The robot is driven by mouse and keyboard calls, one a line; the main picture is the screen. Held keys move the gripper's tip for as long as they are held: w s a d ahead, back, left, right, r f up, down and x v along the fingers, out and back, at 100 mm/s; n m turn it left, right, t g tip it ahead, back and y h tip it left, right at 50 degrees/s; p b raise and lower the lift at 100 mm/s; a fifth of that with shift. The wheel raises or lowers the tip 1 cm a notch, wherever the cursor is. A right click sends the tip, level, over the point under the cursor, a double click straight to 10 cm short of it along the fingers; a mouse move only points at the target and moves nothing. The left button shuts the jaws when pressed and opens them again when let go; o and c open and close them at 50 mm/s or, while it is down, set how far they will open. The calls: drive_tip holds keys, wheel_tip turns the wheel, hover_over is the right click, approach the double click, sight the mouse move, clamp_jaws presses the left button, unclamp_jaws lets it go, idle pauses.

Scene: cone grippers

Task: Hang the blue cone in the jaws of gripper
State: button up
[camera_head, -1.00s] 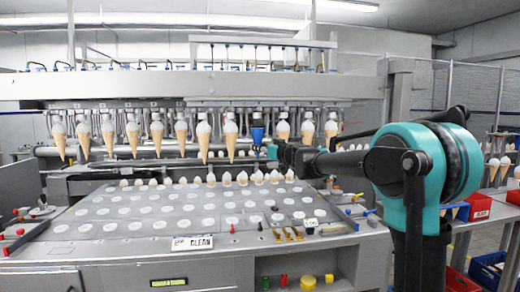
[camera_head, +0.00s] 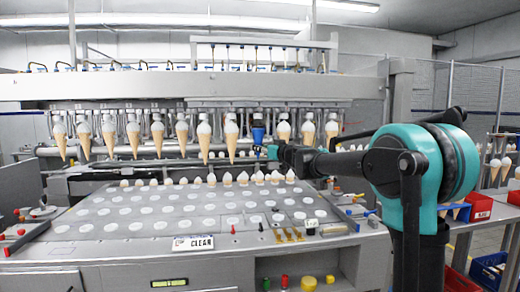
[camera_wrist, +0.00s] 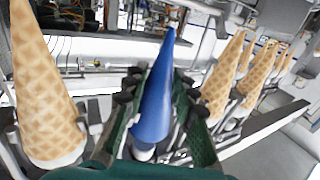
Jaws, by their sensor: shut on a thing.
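The blue cone (camera_head: 258,134) hangs in the row of cones under the machine's overhead bar, with a waffle cone on either side. In the wrist view the blue cone (camera_wrist: 154,105) lies between the two dark fingers of my gripper (camera_wrist: 158,112), which is shut on it. Its tip points to the top of that view. A whitish piece shows at its wide end, where the machine's jaws are partly hidden by my gripper. In the head view my gripper (camera_head: 274,152) reaches it from the right at about the lower part of the cone.
Waffle cones with white tops (camera_head: 204,138) hang close on both sides; one waffle cone (camera_wrist: 45,90) is large at left in the wrist view. Below is a grey table (camera_head: 130,245) with white discs, and a row of white-topped things at its back edge.

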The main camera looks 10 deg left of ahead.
drive_tip(key=shift+f, duration=0.55)
idle(0.8)
drive_tip(key=o, duration=1.3)
drive_tip(key=shift+o, duration=0.2)
drive_tip(key=shift+s, duration=0.15)
drive_tip(key=s+d, duration=0.2)
drive_tip(key=s, duration=0.6)
drive_tip(key=shift+s+d, duration=0.2)
drive_tip(key=shift+d, duration=0.05)
idle(0.5)
